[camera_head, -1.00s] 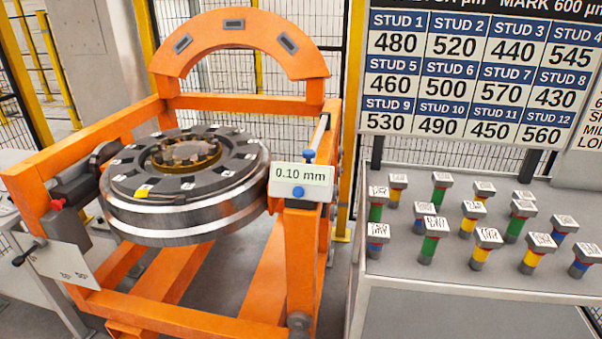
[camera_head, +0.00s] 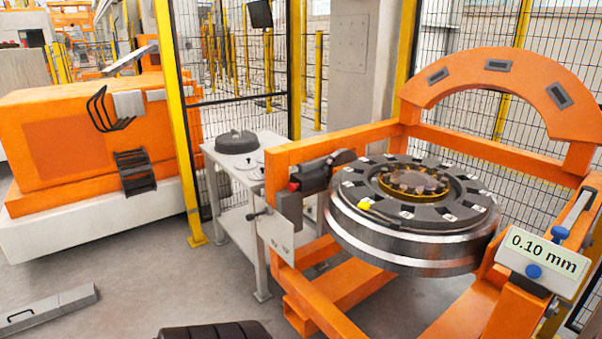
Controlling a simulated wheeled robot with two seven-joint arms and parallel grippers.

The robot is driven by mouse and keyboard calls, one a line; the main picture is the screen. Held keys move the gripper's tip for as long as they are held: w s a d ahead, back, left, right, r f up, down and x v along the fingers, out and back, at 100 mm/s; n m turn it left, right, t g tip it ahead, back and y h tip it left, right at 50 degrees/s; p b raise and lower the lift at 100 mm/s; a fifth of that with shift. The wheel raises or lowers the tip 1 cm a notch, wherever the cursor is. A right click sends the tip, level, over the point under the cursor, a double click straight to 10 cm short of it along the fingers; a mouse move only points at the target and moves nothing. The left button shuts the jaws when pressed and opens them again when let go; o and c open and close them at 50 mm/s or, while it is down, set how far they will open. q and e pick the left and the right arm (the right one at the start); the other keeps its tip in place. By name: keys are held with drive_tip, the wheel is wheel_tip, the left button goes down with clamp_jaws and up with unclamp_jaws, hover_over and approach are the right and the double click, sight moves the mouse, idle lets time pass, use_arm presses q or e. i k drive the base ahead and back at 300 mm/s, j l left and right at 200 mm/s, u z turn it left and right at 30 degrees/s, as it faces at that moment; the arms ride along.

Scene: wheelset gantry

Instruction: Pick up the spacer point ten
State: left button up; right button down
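Small pale discs (camera_head: 247,161) lie on a grey side table (camera_head: 226,162) left of the orange gantry. They may be spacers, but any markings are too small to read, so I cannot tell which is the point ten. A dark round stacked piece (camera_head: 236,142) sits behind them on the same table. A display reading 0.10 mm (camera_head: 543,250) is on the gantry's right side. Neither of my grippers is in view.
The orange gantry (camera_head: 335,141) holds a large round wheelset (camera_head: 413,235) at right. An orange machine (camera_head: 75,140) and a yellow post (camera_head: 180,130) stand at left. A grey plate (camera_head: 47,308) lies on the floor.

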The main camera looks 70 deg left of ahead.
sight(248, 164)
drive_tip(key=j+u, duration=0.15)
drive_tip(key=u, duration=0.2)
drive_tip(key=j+u, duration=0.1)
drive_tip(key=u, duration=0.25)
drive_tip(key=j+u, duration=0.1)
drive_tip(key=u, duration=0.25)
drive_tip(key=i+j+u, duration=0.45)
drive_tip(key=i+j, duration=0.15)
drive_tip(key=j, duration=0.25)
drive_tip(key=i+j+u, duration=0.45)
drive_tip(key=i+j, duration=0.95)
drive_tip(key=i, duration=0.15)
